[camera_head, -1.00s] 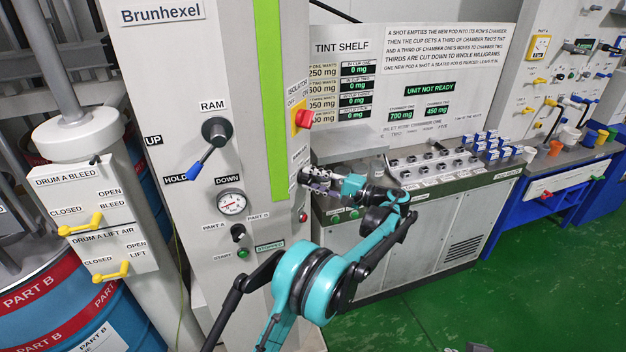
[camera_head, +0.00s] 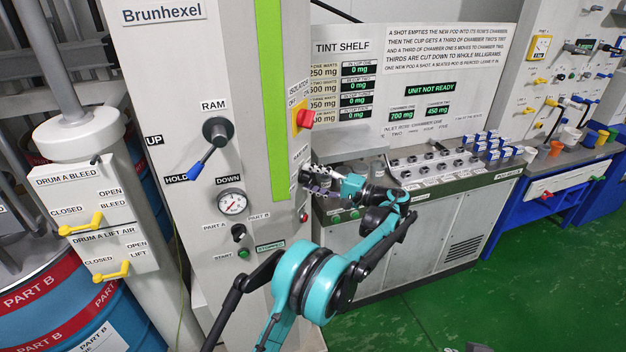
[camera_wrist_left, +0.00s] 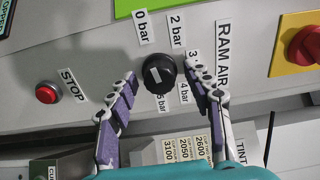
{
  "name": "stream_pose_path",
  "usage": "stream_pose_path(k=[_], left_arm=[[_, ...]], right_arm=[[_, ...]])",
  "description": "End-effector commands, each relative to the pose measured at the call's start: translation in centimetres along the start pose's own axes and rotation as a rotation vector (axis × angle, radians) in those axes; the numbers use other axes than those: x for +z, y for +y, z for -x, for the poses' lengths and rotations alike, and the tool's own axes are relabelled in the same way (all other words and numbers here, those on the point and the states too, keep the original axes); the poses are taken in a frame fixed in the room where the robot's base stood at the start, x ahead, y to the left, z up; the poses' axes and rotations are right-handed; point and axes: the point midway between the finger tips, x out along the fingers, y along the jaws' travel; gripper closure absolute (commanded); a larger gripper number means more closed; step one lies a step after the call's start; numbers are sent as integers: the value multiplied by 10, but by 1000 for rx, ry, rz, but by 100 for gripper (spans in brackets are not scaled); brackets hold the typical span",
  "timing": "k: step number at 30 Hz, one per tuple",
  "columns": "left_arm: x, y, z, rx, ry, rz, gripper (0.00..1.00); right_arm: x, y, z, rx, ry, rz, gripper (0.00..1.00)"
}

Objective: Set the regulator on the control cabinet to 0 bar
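The regulator is a round black knob (camera_wrist_left: 159,73) on the control cabinet (camera_head: 180,75), in the left wrist view. Labels from 0 bar (camera_wrist_left: 142,27) through 2 bar and 4 bar surround it. A pale mark shows on its face, but I cannot tell surely which label it points to. My left gripper (camera_wrist_left: 161,74) is open, one purple-padded finger on each side of the knob, with a visible gap at each side. In the head view the left gripper (camera_head: 314,182) is at the cabinet's right side face and hides the knob. My right gripper is not in view.
A red stop button (camera_wrist_left: 47,92) is left of the knob. The red isolator handle (camera_head: 305,118) on yellow is above the gripper. A round gauge (camera_head: 231,202) and the RAM lever (camera_head: 212,145) are on the cabinet front. The tint shelf (camera_head: 420,170) stands close on the right.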

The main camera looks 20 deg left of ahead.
Motion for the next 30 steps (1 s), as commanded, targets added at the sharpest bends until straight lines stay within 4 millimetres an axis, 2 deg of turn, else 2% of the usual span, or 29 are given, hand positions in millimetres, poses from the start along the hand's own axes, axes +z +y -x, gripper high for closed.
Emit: stream_pose_path(k=[8,11,21,25,30], left_arm=[[0,0,8,1,2,-1,50],[-1,1,22,1,3,-1,50],[-1,0,94,1,3,0,50],[-1,1,111,1,1,0,50],[0,1,120,1,0,0,50]], right_arm=[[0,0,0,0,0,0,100],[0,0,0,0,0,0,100],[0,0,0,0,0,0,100],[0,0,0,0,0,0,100],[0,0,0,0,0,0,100]])
